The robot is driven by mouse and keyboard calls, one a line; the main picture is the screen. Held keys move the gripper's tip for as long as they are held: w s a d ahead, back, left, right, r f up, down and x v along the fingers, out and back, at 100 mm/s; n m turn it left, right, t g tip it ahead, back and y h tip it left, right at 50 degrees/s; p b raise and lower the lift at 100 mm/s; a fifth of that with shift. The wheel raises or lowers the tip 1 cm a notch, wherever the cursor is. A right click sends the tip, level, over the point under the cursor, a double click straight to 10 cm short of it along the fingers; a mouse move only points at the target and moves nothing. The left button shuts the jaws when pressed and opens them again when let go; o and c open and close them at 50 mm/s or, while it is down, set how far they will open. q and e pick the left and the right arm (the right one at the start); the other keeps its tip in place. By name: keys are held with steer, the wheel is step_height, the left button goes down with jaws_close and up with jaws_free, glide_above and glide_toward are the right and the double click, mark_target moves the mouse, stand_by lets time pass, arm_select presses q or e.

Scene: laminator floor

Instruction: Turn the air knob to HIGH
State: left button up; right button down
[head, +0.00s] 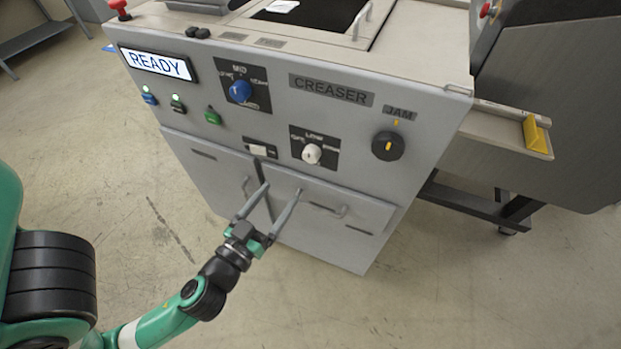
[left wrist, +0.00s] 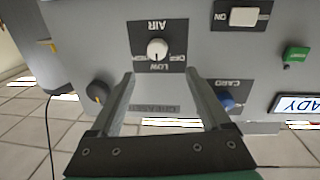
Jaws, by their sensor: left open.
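The air knob (head: 312,153) is a small white knob on a black plate on the creaser's grey front panel. In the left wrist view the air knob (left wrist: 157,49) appears upside down, with AIR, LOW and OFF readable around it. Its exact pointer direction is too small to tell. My left gripper (head: 282,188) is open and empty, in front of the panel, below and left of the knob in the head view. In the left wrist view the gripper (left wrist: 160,72) has its two fingers spread either side of the knob's line, apart from it. My right gripper is not in view.
A blue knob (head: 239,91) and a black jam knob (head: 388,145) flank the air knob. A white rocker switch (head: 260,150) is just left of it. Door handles (head: 328,210) stick out below. A READY display (head: 156,63) and green button (head: 212,117) are at left.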

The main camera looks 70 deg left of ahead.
mark_target(309, 159)
arm_select(q)
steer(key=p+x, duration=0.2)
steer(key=x, duration=0.3)
steer(key=p+x, duration=0.2)
steer(key=x, duration=0.4)
steer(key=shift+w+d, duration=0.15)
steer(key=shift+w, duration=0.15)
steer(key=shift+w+p, duration=0.25)
steer(key=shift+p, duration=0.05)
jaws_close()
